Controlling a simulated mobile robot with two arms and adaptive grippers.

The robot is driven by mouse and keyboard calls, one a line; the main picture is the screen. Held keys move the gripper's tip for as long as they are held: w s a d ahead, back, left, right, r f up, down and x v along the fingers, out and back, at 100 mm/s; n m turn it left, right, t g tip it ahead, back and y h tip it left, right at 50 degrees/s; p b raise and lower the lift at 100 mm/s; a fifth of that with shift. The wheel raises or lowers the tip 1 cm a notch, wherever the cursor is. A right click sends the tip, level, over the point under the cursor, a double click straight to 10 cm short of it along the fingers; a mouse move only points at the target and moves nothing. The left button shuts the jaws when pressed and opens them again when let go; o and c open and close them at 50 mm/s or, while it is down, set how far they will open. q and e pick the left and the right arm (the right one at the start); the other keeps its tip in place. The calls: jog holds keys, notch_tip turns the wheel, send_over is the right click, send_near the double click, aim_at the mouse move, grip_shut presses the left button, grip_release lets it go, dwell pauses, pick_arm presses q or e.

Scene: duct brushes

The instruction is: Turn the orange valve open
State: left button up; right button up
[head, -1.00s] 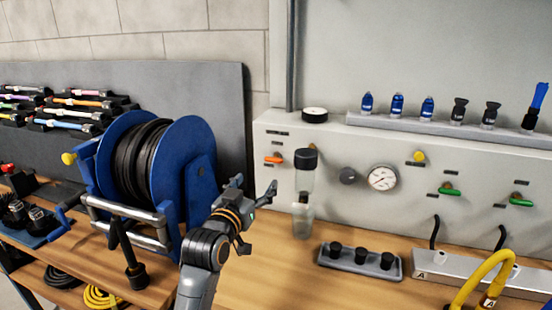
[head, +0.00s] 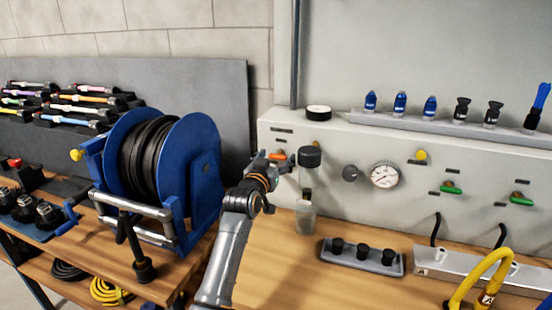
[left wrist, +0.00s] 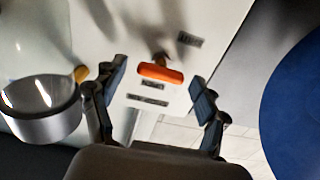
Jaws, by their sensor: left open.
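The orange valve (head: 278,157) is a small lever handle on the front of the grey panel, partly hidden by my left gripper in the head view. In the left wrist view the orange handle (left wrist: 160,73) lies crosswise on a brass stem, between my fingertips and a little beyond them. My left gripper (head: 277,163) is open at the panel, with its two pads (left wrist: 160,92) spread on either side of the handle. No contact with the handle shows. My right gripper is in neither view.
A clear cylinder with a dark cap (head: 310,157) stands just right of the valve, close to my gripper. A blue hose reel (head: 200,165) is to the left. A pressure gauge (head: 385,175) and green valves (head: 451,189) are further right.

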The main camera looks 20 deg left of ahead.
pick_arm(q)
jog(key=c, duration=1.2)
jog(key=shift+o, duration=0.2)
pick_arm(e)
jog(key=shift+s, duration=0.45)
